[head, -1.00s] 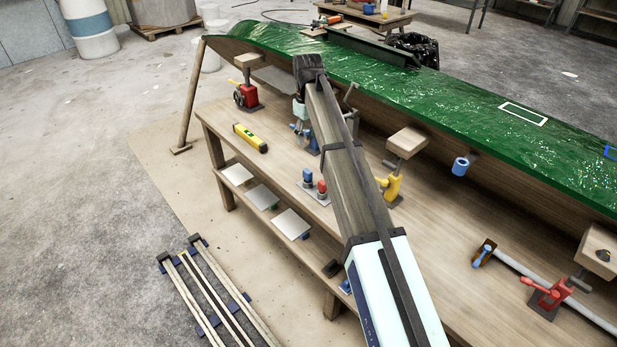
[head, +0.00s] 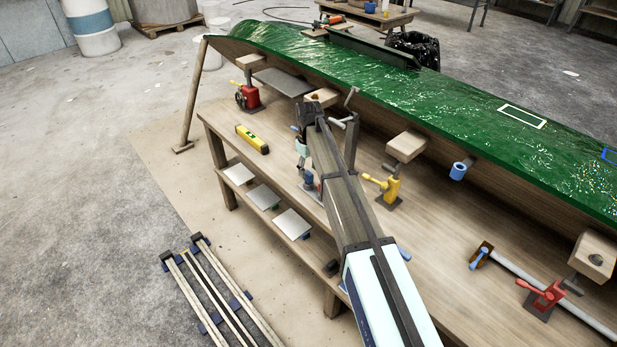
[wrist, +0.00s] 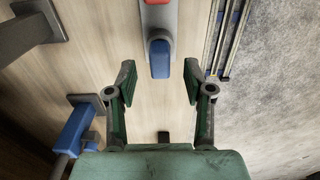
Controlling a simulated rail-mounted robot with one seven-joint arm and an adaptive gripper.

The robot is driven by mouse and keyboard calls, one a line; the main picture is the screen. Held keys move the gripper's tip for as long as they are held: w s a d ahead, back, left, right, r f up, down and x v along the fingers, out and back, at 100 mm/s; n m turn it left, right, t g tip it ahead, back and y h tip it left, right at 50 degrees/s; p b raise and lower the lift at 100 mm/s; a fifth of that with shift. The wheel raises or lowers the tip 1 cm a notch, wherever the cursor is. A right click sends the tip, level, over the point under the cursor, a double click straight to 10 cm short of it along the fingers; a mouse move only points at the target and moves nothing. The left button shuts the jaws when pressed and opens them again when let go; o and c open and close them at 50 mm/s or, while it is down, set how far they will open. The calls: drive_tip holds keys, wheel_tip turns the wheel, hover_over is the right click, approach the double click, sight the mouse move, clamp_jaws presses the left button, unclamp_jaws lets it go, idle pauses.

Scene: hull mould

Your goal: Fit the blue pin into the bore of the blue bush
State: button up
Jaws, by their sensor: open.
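The blue pin (wrist: 160,58) stands on a grey base plate (wrist: 158,18) on the bench; in the head view it shows (head: 309,178) close beside my arm. My gripper (wrist: 160,82) is open and empty. In the wrist view its two green-padded fingers stand apart, left and right of the pin's line, with the pin just beyond the tips. In the head view my gripper (head: 303,163) points down near the pin. The blue bush (head: 458,171), a short ring with a dark bore, hangs beneath the green hull edge to the right.
A red pin (wrist: 158,2) shares the plate. A blue clamp (wrist: 76,130) stands left in the wrist view. A yellow clamp (head: 386,188) and a red clamp (head: 543,294) stand along the bench (head: 430,235). The green hull (head: 450,103) overhangs the bench; a yellow level (head: 252,139) lies left.

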sight(308, 173)
drive_tip(key=shift+f, duration=1.55)
clamp_jaws()
drive_tip(key=shift+r, duration=0.15)
